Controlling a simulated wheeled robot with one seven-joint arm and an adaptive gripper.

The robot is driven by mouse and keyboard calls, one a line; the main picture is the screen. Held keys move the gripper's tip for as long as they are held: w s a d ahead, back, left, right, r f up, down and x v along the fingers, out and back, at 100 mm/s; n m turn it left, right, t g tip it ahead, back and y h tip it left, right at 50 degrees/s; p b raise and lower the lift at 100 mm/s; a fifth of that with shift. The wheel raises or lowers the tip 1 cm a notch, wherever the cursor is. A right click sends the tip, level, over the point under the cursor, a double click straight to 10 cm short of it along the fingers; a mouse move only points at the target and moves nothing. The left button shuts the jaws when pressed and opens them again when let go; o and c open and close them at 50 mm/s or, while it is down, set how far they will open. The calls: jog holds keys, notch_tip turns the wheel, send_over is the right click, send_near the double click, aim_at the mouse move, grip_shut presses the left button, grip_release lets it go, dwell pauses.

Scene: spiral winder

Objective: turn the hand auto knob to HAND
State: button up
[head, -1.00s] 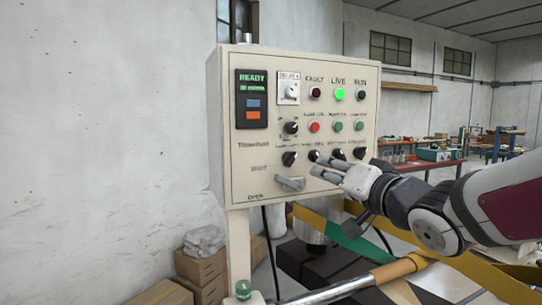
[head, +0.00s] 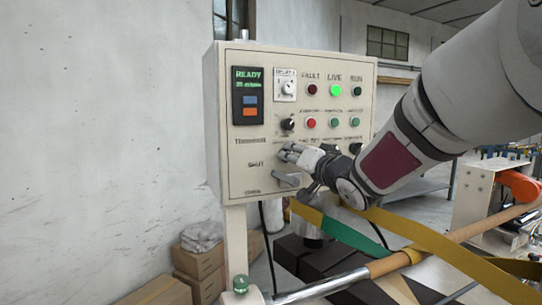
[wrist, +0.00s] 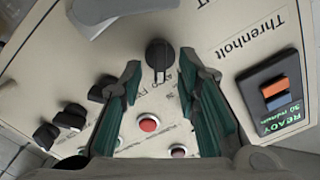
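The cream control panel (head: 240,165) fills the middle of the head view. A black rotary knob (wrist: 160,55) at the left end of its lower knob row lies just ahead of my fingertips in the wrist view. The small labels are too unclear to tell whether it is the hand auto knob. My gripper (wrist: 163,70) is open, with one finger on each side of that knob; contact cannot be told. In the head view my gripper (head: 288,152) is close to the panel and hides this knob. Another black knob (head: 288,124) shows above it.
A grey lever (head: 287,180) sits just below my gripper. More black knobs (wrist: 75,120) are beside it, with a red button (wrist: 148,124) above in panel terms. The READY display (head: 246,95) is upper left. Yellow and green straps (head: 345,235) cross below the panel.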

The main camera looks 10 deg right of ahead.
jog(key=shift+w+a, duration=0.1)
jog(key=shift+w, duration=0.35)
grip_shut()
jog(key=shift+n, duration=0.4)
jog(key=shift+a+n+b, duration=0.15)
jog(key=shift+n+b, duration=1.7)
jog(key=shift+n, duration=1.4)
jog(key=shift+a+n+b, duration=0.1)
jog(key=shift+n+b, duration=1.7)
jog(key=shift+n, duration=1.45)
